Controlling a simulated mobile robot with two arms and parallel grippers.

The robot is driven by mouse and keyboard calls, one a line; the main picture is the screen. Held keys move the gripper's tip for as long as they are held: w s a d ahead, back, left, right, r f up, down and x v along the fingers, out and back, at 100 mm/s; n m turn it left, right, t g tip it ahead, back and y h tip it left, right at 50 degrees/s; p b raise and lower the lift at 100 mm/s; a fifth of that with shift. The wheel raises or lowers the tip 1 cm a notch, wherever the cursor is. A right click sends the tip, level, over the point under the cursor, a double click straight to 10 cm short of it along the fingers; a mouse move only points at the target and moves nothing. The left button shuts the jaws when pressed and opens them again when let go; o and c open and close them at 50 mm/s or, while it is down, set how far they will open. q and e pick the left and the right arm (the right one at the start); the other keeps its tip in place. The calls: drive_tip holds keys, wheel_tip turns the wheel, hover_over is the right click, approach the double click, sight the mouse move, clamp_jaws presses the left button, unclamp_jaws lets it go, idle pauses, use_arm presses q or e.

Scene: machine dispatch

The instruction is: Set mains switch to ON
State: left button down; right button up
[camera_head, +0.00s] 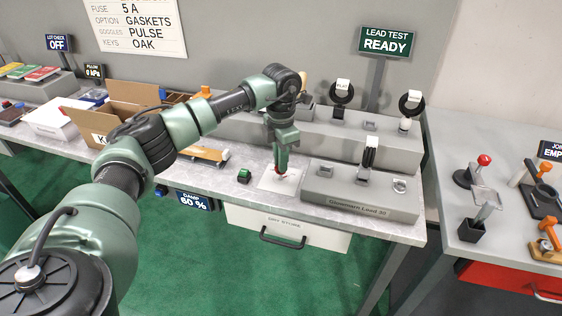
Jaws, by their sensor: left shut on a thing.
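My left arm reaches in from the left over the bench. My left gripper (281,168) points down over a white plate (265,184) on the grey bench top. It is shut on a small red thing (281,173) at its fingertips, mostly hidden by the fingers. A small black and green block (245,176) stands just left of the plate, apart from the gripper. I cannot read any label that marks the mains switch, so I cannot tell which thing it is. My right gripper is not in view.
A grey stand labelled "Glassware Load" (352,196) is close right of the gripper. An open cardboard box (120,104) stands at the left. A drawer (290,231) is under the bench. A "LEAD TEST READY" sign (386,41) stands behind. A second bench with a red-knobbed lever (484,160) is at the right.

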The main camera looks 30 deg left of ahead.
use_arm(q)
drive_tip(key=shift+r, duration=0.1)
idle(0.3)
drive_tip(key=c, duration=1.5)
unclamp_jaws()
wheel_tip(320, 180, up, 8)
drive_tip(key=shift+f+b, duration=0.15)
drive_tip(key=shift+b, duration=0.65)
